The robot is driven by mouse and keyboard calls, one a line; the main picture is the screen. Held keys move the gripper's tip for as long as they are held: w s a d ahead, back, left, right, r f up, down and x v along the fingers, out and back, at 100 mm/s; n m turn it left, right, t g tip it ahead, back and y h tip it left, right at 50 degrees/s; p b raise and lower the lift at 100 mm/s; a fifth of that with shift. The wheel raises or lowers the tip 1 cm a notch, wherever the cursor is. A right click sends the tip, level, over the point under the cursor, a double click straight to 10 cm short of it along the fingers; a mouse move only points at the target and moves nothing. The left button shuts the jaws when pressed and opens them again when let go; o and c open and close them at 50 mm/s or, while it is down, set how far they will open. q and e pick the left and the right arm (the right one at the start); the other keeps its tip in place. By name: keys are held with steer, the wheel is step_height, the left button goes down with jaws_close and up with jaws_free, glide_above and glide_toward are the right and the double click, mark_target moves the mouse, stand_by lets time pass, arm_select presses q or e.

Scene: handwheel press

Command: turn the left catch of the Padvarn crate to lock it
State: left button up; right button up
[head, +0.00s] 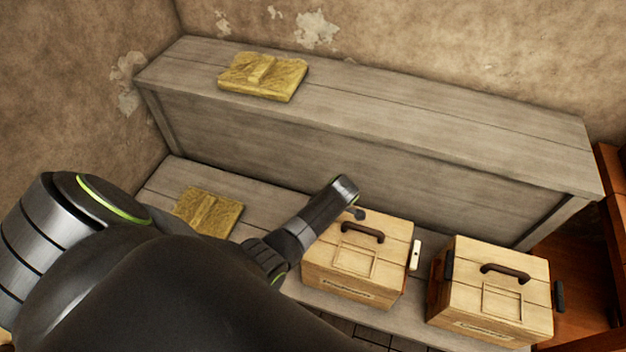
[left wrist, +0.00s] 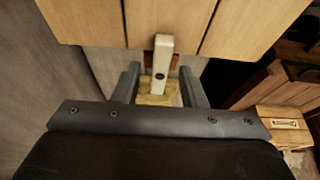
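A pale wooden crate (head: 385,238) with a brown handle stands on the low bench, its front label too small to read. A white catch (head: 414,255) is upright on its right side. My left arm covers its left side in the head view, and the left fingertips are hidden there. In the left wrist view a white bar-shaped catch (left wrist: 161,62) points up and down the picture against a wooden crate wall (left wrist: 95,20). My left gripper (left wrist: 159,75) is open, one finger on each side of that catch, with gaps. My right gripper is not in view.
A second crate (head: 528,270) with dark catches stands to the right. A yellow block (head: 208,207) lies on the low bench and another (head: 262,72) on the higher shelf. The grey shelf wall (head: 300,150) rises behind the crates. A reddish-brown cabinet (head: 612,185) is at far right.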

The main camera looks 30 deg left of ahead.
arm_select(q)
steer(key=v, duration=1.7)
steer(key=shift+r, duration=0.2)
steer(key=shift+s+d+f, duration=0.1)
